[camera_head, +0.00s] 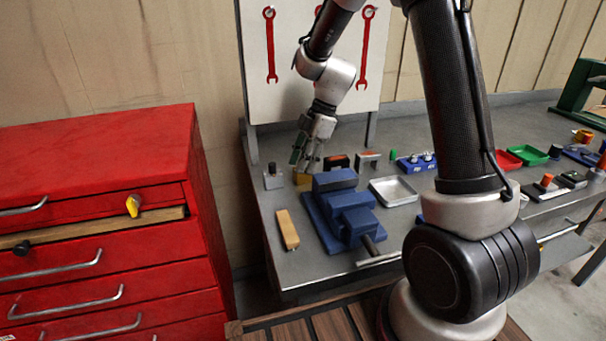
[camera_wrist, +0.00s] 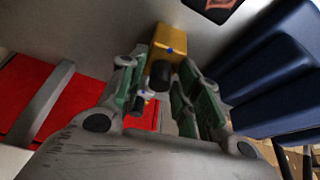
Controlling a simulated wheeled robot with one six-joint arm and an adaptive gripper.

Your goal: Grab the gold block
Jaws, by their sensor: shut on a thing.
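The gold block (camera_head: 302,179) is on the grey bench top, left of the blue vise, with my gripper (camera_head: 307,160) reaching down over it. In the wrist view the gold block (camera_wrist: 178,42) lies between the far ends of the green-padded fingers of my gripper (camera_wrist: 164,78). The fingers are shut on it. The fingers hide part of the block. I cannot tell whether it touches the bench.
The blue vise (camera_head: 342,214) stands close to the right of the block. A small grey piece with a dark knob (camera_head: 272,178) is to the left. A tan wooden bar (camera_head: 287,230) lies nearer. A red drawer cabinet (camera_head: 100,165) stands left.

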